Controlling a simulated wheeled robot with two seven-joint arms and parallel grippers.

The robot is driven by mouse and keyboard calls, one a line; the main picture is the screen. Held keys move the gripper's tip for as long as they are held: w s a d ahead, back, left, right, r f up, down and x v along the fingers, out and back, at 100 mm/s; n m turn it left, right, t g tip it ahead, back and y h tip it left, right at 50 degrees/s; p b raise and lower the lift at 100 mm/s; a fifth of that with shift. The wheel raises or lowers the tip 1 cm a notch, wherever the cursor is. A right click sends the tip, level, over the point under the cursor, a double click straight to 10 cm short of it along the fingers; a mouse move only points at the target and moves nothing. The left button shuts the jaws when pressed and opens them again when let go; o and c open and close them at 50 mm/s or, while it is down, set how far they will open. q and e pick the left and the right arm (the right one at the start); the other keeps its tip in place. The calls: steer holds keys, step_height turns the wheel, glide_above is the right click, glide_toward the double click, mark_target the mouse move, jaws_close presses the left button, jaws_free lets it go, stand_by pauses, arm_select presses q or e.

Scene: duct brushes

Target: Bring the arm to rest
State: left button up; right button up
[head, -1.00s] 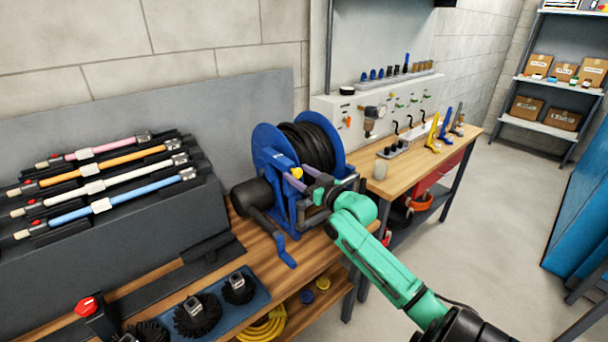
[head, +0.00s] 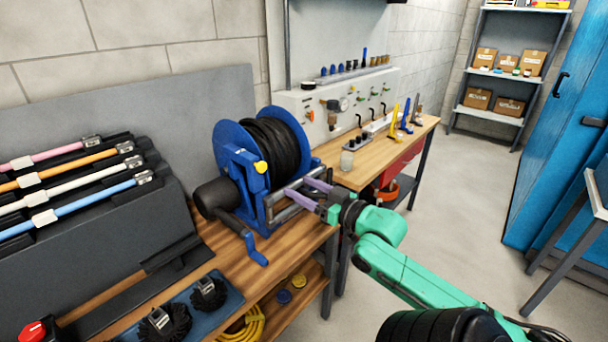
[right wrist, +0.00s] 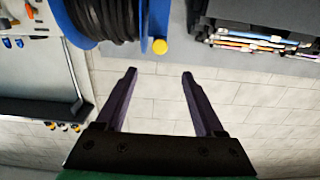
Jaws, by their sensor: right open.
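My right arm, green and black, comes in from the lower right in the head view. My right gripper (head: 311,191) has two purple fingers spread apart with nothing between them. It is at the right side of the blue hose reel (head: 233,140), above the front of the wooden bench (head: 307,239). In the right wrist view the open fingers (right wrist: 159,78) point toward the reel (right wrist: 150,22) and its yellow knob (right wrist: 160,46); wall blocks show between them. I cannot tell whether a finger touches the reel's frame. My left gripper is not in view.
A dark rack (head: 118,238) with coloured rods stands on the left. Black brushes lie on a blue tray (head: 222,311) at the front. A second bench (head: 359,168) with a valve panel stands behind. Floor (head: 462,185) is free on the right, before the blue cabinet (head: 553,140).

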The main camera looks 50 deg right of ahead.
stand_by(0.4)
steer(key=s+d+f+m+g+h, duration=0.15)
steer(key=d+f, duration=0.25)
steer(key=f, duration=0.4)
steer(key=s+d+f+m+g+h, duration=0.1)
steer(key=d+f+g+h, duration=0.15)
steer(key=f, duration=0.45)
steer(key=s+f+g+y, duration=0.15)
steer(key=s+f, duration=0.25)
steer(key=f, duration=0.7)
steer(key=s+f+g+h, duration=0.1)
steer(key=s+f+g, duration=0.25)
steer(key=f, duration=0.85)
steer(key=s+a+f+n+g+y, duration=0.4)
steer(key=s+a+f+g, duration=0.4)
steer(key=s+a+f, duration=1.3)
steer(key=a+f+n, duration=0.1)
steer(key=a+f, duration=0.2)
steer(key=shift+f, duration=0.1)
